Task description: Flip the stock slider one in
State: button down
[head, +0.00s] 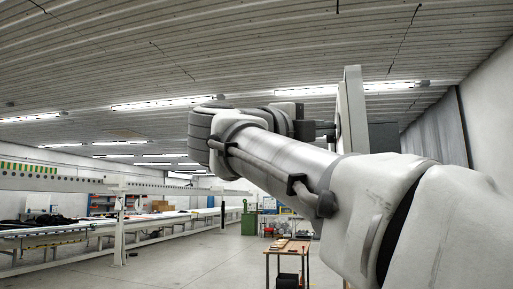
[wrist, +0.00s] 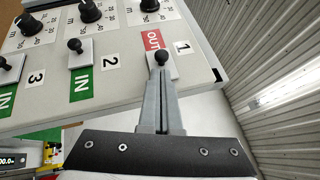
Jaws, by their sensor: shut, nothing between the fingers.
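In the wrist view, slider one is a pale plate with a black ball knob (wrist: 162,57), beside the white label 1 (wrist: 184,47). The red OUT label (wrist: 152,40) shows just above its plate. My gripper (wrist: 161,75) is shut and empty, with its fingertips right at the knob from below. I cannot tell whether they touch it. Slider two (wrist: 77,47) and slider three (wrist: 4,62) stand to the left, with green IN labels (wrist: 80,84) showing below them. In the head view the sliders are hidden.
Black rotary dials (wrist: 90,11) sit above the sliders on the grey panel (wrist: 130,70). Corrugated wall (wrist: 270,60) lies right of the panel. In the head view, a wooden table (head: 287,247) stands beyond my arm, and a long workbench line (head: 150,222) runs along the left.

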jog(key=shift+w+d+r, duration=0.1)
jog(key=shift+w, duration=0.3)
jog(key=w+p, duration=0.1)
jog(key=w, duration=0.1)
jog(key=w+d, duration=0.1)
jog(key=w+p, duration=0.1)
jog(key=w, duration=0.1)
jog(key=shift+w+d+r+p, duration=0.1)
jog(key=shift+w+d+p, duration=0.25)
jog(key=shift+d, duration=0.05)
